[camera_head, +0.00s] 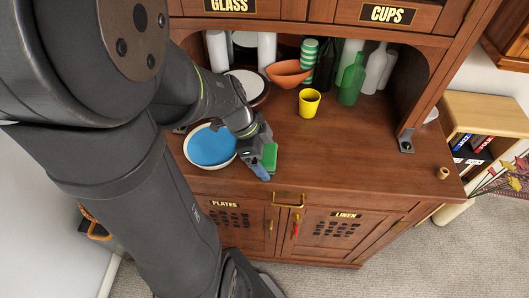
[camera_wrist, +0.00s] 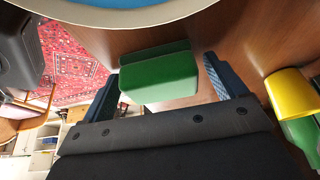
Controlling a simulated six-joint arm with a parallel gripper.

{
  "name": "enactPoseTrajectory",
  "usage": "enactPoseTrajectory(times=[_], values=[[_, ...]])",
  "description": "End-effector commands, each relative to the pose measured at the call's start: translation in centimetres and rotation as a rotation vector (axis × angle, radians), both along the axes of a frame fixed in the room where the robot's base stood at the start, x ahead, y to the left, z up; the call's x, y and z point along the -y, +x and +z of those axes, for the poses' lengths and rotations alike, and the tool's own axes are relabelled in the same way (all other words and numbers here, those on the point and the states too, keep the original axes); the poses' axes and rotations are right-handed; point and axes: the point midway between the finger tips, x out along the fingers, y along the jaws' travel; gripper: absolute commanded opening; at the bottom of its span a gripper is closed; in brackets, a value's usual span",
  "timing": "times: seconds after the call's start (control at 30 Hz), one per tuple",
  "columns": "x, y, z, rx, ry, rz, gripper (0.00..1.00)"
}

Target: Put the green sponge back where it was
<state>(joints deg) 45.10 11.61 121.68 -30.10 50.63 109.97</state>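The green sponge (camera_head: 270,157) is on the wooden cabinet's counter, near its front edge. It sits just right of a bowl with a blue inside. In the wrist view the sponge (camera_wrist: 160,78) lies between the two blue fingers of my gripper (camera_wrist: 165,88). The fingers are spread wider than the sponge, with a narrow gap on each side. In the head view my gripper (camera_head: 263,160) is low beside the sponge and hides part of it.
The blue-and-cream bowl (camera_head: 211,147) is close on the left. A yellow cup (camera_head: 309,102), an orange bowl (camera_head: 289,73) and a green bottle (camera_head: 351,81) stand farther back. The counter's right part is mostly clear, with a small ring (camera_head: 443,173) near the right edge.

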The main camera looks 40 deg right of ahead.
Motion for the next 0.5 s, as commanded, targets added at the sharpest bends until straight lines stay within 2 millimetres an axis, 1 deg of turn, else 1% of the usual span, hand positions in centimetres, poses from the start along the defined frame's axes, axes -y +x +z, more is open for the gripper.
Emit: enactPoseTrajectory(times=[0.17,0.27,0.37,0.5], values=[[0.0,0.0,0.2,0.001,-0.001,0.000,0.89],[-0.1,0.3,1.0,0.002,-0.002,0.002,0.89],[-0.5,0.7,2.5,0.003,-0.004,0.002,0.89],[-1.4,1.6,5.3,0.004,-0.005,0.003,0.89]])
